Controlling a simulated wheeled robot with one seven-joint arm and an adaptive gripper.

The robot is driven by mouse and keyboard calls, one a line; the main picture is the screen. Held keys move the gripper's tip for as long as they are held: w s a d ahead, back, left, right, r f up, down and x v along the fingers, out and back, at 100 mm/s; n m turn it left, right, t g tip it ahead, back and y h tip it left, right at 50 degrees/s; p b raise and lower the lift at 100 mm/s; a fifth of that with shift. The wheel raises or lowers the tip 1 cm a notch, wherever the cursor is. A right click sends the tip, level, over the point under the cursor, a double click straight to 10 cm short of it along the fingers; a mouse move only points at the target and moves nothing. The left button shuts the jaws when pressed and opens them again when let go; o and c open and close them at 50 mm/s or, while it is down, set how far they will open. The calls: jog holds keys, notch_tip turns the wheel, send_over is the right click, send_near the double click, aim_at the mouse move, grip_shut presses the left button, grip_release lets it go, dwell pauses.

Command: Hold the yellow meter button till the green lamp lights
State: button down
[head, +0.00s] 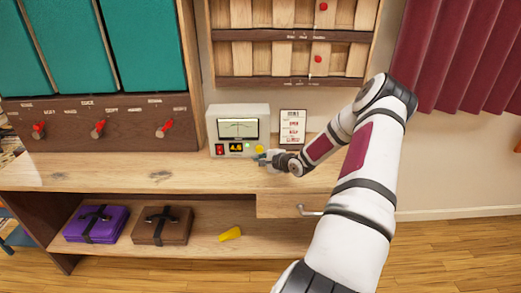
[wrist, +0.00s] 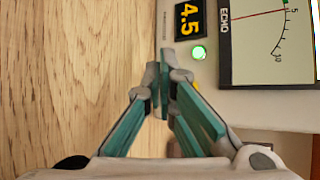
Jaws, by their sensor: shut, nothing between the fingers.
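The pale meter (head: 213,125) stands on the wooden bench against the wall, with a needle dial and a yellow-digit display (wrist: 189,20) reading 4.5. Its yellow button (head: 260,149) is at the lower right of its front in the head view. The green lamp (wrist: 199,52), left of the button in the head view (head: 247,146), glows bright green. My gripper (head: 262,159) is shut and empty, its tips at the meter's front by the button. I cannot tell whether they touch it.
A printed card (head: 292,127) stands right of the meter. A red switch (head: 220,150) is on the meter's left. Red-knobbed levers (head: 98,129) line the wooden panel at left. The bench top (head: 120,172) left of the meter is clear. Cases and a yellow object (head: 230,234) lie below.

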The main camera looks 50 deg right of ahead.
jog(key=shift+s+a+p, duration=0.6)
jog(key=shift+s+a, duration=0.2)
jog(key=shift+a, duration=0.15)
jog(key=s+a+r+n+g+h, duration=0.15)
jog(key=a+r+n+g, duration=0.4)
jog(key=a+r, duration=0.7)
jog(key=s+a+r+n+g, duration=0.2)
jog(key=a+r+n, duration=0.7)
jog(key=a+r, duration=0.35)
jog(key=s+a+r+n+y, duration=0.2)
jog(key=s+a+r+n, duration=0.2)
jog(key=s+a, duration=0.5)
jog(key=s+a+r+n+y, duration=0.1)
jog(key=s+a+r+n, duration=0.3)
jog(key=s+a, duration=0.6)
jog(key=s+n, duration=0.1)
jog(key=s, duration=0.3)
jog(key=shift+s+g+y, duration=0.35)
jog(key=shift+r, duration=0.1)
